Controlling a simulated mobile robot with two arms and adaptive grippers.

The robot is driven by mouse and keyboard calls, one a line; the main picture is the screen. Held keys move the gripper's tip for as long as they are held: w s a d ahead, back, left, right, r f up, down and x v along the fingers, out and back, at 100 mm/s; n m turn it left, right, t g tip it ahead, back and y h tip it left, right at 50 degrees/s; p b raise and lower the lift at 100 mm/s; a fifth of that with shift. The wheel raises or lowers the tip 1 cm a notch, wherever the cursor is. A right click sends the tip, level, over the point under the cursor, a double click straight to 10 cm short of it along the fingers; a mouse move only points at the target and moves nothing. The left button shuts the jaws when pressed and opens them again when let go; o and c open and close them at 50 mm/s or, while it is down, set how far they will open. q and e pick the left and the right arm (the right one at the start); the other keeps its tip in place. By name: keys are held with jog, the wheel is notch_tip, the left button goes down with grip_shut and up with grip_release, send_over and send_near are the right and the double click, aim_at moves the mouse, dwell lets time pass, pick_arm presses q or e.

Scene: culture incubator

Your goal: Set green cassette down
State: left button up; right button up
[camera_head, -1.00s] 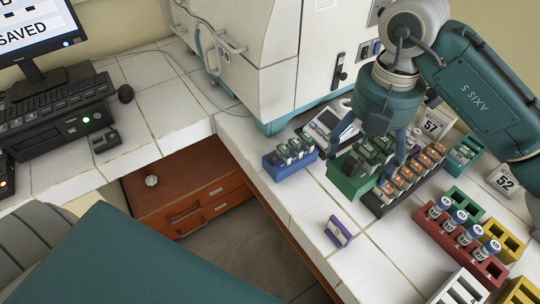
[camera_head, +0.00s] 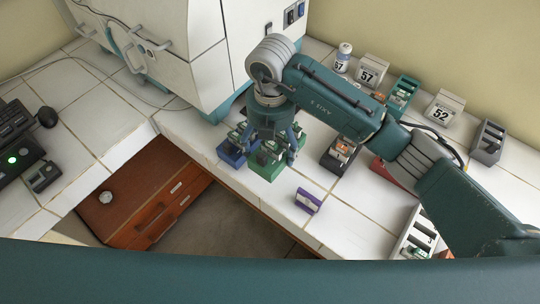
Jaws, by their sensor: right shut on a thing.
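The green cassette (camera_head: 266,168) is a green holder with several small vials in it, near the front edge of the white tiled counter. My right gripper (camera_head: 269,148) points down over it and is shut on it, with fingers on either side. I cannot tell whether its underside touches the counter. The blue cassette (camera_head: 229,155) is close beside it on the left, partly behind a finger. My left gripper is out of view.
A purple cassette (camera_head: 307,200) lies at the front edge on the right. The white incubator (camera_head: 187,45) stands behind. Bare counter lies between the purple cassette and dark rack.

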jog(key=shift+f, duration=0.95)
notch_tip(320, 180, down, 4)
jog(key=shift+f+p, duration=0.1)
jog(key=shift+p, duration=0.5)
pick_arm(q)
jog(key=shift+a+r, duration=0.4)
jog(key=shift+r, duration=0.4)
pick_arm(e)
jog(key=shift+f, duration=0.15)
jog(key=shift+f, duration=0.1)
jog(key=shift+f, duration=0.15)
jog(key=o, duration=1.2)
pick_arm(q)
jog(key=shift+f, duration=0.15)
